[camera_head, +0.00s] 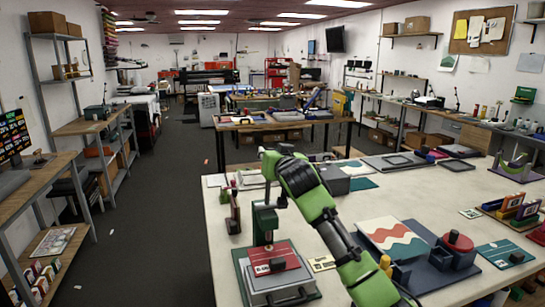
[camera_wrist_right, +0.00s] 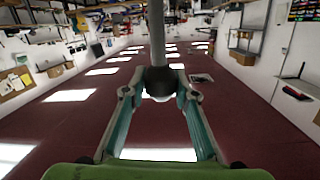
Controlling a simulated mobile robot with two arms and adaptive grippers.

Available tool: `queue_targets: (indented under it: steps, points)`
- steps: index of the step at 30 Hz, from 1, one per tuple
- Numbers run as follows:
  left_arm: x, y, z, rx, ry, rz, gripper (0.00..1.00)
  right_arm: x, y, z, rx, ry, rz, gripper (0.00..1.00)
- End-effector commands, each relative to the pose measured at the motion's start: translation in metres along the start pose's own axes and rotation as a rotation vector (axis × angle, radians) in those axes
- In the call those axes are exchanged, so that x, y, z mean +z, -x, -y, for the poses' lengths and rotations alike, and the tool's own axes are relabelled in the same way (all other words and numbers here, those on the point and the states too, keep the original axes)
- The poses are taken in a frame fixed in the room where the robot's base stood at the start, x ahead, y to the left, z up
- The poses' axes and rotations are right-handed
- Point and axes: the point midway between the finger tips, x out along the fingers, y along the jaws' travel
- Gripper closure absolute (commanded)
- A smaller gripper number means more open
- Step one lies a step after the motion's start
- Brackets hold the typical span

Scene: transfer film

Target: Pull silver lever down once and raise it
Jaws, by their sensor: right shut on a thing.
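A green hand press (camera_head: 265,222) stands on the white table, with a red plate and a grey tray at its base. In the right wrist view a silver lever rod (camera_wrist_right: 156,32) ends in a dark round knob (camera_wrist_right: 160,79). My right gripper (camera_wrist_right: 160,93) has its two fingers on either side of this knob and is shut on it. My left gripper is not in view.
Small upright tools (camera_head: 233,212) stand left of the press. A grey box (camera_head: 334,180) is behind. The table's left edge is close to the press.

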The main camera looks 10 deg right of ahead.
Motion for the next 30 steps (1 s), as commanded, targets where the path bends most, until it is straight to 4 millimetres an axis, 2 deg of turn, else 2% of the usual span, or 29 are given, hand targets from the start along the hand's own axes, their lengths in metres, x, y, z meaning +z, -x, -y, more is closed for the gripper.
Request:
queue_targets:
  steps: [6, 17, 18, 20, 30]
  points:
    - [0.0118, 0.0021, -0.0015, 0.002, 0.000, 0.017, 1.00, -0.0037, -0.0027, 0.0020, -0.004, -0.002, -0.005, 1.00]
    - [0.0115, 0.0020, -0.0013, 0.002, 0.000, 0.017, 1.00, -0.0034, -0.0029, 0.0021, -0.004, -0.003, -0.005, 1.00]
    - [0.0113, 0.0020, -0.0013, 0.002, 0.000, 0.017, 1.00, -0.0034, -0.0029, 0.0022, -0.004, -0.003, -0.004, 0.68]
    - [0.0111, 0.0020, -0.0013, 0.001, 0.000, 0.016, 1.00, -0.0031, -0.0029, 0.0021, -0.004, -0.003, -0.004, 0.56]
    - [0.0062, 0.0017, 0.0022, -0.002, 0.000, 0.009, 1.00, -0.0016, -0.0025, 0.0011, -0.002, -0.001, 0.000, 0.56]
